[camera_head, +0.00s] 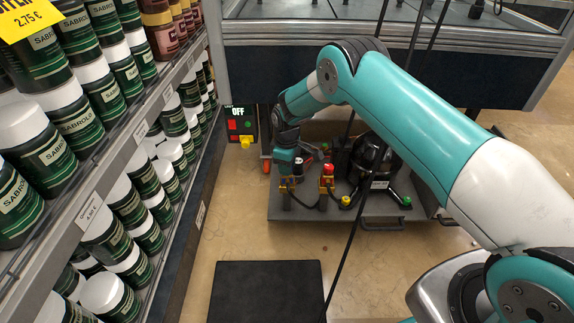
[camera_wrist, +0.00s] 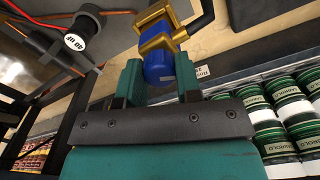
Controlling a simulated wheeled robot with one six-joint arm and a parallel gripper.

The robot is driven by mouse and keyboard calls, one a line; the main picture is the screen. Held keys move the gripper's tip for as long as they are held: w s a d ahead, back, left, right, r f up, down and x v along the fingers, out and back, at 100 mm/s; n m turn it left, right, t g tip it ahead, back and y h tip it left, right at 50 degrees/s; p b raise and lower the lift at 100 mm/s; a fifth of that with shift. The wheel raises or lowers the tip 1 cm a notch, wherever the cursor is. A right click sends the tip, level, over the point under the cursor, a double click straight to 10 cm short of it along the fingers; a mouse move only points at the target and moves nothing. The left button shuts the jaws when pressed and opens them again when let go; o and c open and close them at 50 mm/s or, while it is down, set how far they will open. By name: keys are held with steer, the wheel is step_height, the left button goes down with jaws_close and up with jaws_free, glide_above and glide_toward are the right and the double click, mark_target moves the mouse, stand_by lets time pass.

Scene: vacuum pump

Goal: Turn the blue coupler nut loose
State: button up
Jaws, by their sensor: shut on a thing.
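The blue coupler nut (camera_wrist: 159,67) sits below a gold-coloured fitting (camera_wrist: 156,38) in the wrist view. My gripper (camera_wrist: 158,75) has its two teal fingers on either side of the nut, shut on it. In the head view my gripper (camera_head: 287,183) points down at the left end of a low grey cart (camera_head: 385,208), where the nut cannot be made out clearly. A black vacuum pump (camera_head: 369,158) stands on the cart to the right.
A red and yellow valve (camera_head: 327,178) stands right of my gripper. A panel (camera_head: 240,124) reading OFF is behind left. Shelves (camera_head: 140,130) of jars run along the left. A black mat (camera_head: 266,290) lies on the floor in front. A black cable (camera_head: 345,240) crosses the view.

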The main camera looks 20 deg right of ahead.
steer(key=o, duration=0.9)
steer(key=shift+o, duration=0.2)
steer(key=shift+r, duration=0.15)
step_height(320, 180, up, 17)
steer(key=p, duration=0.5)
